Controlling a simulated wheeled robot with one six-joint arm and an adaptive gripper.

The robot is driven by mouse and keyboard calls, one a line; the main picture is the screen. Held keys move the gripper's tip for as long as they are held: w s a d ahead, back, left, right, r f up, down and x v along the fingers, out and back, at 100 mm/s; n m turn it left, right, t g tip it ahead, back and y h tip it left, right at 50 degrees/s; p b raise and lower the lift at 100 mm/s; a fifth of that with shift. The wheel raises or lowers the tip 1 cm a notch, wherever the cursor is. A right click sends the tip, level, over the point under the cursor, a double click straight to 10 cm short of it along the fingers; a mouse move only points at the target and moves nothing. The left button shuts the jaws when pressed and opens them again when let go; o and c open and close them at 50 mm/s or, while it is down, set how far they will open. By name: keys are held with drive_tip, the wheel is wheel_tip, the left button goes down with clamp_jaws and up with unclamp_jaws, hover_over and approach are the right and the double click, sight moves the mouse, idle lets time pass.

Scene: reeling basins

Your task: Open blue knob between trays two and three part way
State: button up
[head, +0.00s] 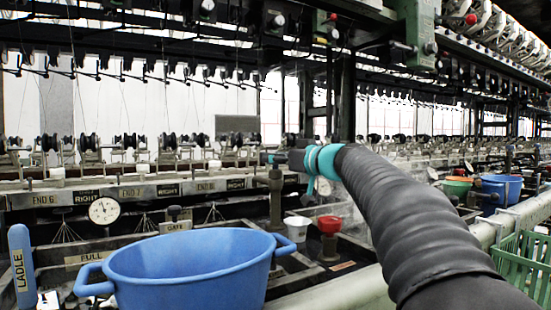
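My arm, in a dark ribbed sleeve, reaches in from the lower right of the head view. My gripper (272,158) is at its end, past a teal cuff, pointing left over the basin bench. It is small and seen side-on, so its finger opening is unclear. A dark upright post (275,200) stands just below the gripper; I cannot tell whether they touch. A red knob (329,224) sits on a dark stem to the right of the post. I cannot make out a blue knob; one may be hidden by my arm. Tray numbers are not readable.
A large blue basin (190,270) fills the lower front. A blue ladle handle (21,265) stands at left, a round gauge (103,210) behind. A white cup (297,228) is beside the red knob. Green crates (525,262) and a pale pipe lie at right.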

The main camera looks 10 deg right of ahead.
drive_tip(key=c, duration=0.4)
drive_tip(key=shift+o, duration=0.2)
drive_tip(key=shift+y, duration=0.3)
drive_tip(key=shift+w+f+n+g+y+b, duration=0.1)
drive_tip(key=shift+n+g+y+b, duration=0.35)
drive_tip(key=shift+n+g+y, duration=0.5)
drive_tip(key=n+g+y, duration=0.1)
drive_tip(key=n+g+y+p, duration=0.2)
drive_tip(key=g, duration=0.1)
drive_tip(key=shift+r, duration=0.25)
drive_tip(key=n+g+y+p, duration=0.1)
drive_tip(key=n+g+p, duration=0.1)
drive_tip(key=shift+g+y, duration=0.25)
drive_tip(key=shift+g, duration=0.1)
drive_tip(key=shift+n+g+p, duration=0.3)
drive_tip(key=shift+n+p, duration=0.05)
drive_tip(key=shift+p, duration=0.05)
drive_tip(key=shift+f+g, duration=0.15)
drive_tip(key=shift+g, duration=0.15)
